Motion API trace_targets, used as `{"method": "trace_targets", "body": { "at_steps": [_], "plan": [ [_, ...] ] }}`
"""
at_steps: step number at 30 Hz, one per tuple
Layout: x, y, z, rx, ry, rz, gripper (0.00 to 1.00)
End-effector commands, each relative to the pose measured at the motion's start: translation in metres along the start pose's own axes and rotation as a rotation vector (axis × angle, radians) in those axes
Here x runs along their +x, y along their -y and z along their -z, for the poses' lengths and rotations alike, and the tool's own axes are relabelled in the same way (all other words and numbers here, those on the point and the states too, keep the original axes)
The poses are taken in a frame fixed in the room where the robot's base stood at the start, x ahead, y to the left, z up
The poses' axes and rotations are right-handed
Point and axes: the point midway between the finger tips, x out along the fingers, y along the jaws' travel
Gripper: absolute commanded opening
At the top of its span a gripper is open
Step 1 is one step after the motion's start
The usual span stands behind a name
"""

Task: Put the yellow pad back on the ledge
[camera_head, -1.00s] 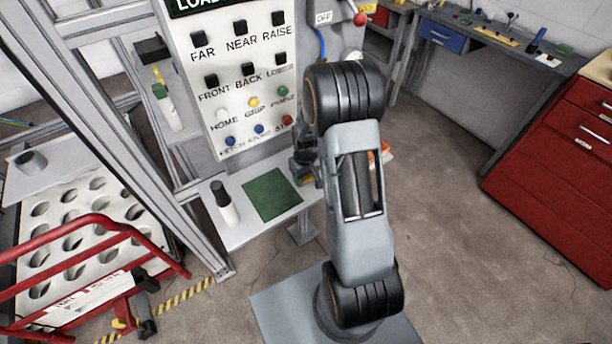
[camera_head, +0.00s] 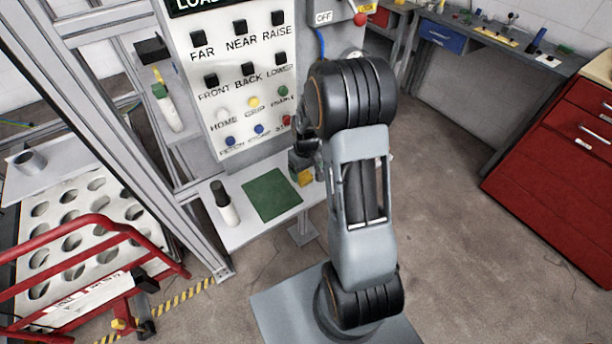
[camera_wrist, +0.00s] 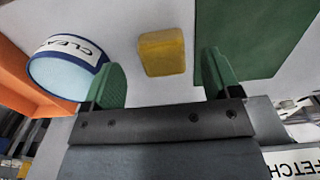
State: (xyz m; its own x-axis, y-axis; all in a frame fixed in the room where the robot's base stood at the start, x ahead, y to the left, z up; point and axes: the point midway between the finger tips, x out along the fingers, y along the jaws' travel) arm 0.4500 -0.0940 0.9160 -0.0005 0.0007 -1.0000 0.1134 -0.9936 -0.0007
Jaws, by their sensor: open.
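The yellow pad (camera_wrist: 162,52) is a small rounded block in the wrist view. It appears to rest on the white ledge (camera_wrist: 150,14), beside the green mat (camera_wrist: 255,30). My gripper (camera_wrist: 163,76) is open, its two green fingers apart and empty, with the pad showing between and beyond their tips. In the head view the yellow pad (camera_head: 306,178) shows just below my gripper, right of the green mat (camera_head: 272,194) on the ledge (camera_head: 240,235). My arm hides the ledge's right part there.
A blue-and-white round container (camera_wrist: 62,70) lettered "CLEA" is close to the left finger, with an orange object (camera_wrist: 18,70) behind it. A white bottle with a dark cap (camera_head: 228,208) stands left of the mat. The button panel (camera_head: 240,90) rises behind the ledge.

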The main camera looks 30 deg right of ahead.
Motion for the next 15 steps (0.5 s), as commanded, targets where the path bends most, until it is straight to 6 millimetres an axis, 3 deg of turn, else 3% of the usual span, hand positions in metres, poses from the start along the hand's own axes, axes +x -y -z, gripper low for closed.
{"method": "trace_targets", "body": {
  "at_steps": [6, 15],
  "plan": [
    [-0.044, 0.0, 0.001, 0.0, -0.005, -0.002, 0.83],
    [-0.081, 0.0, 0.0, 0.0, -0.004, -0.001, 0.83]
  ]
}}
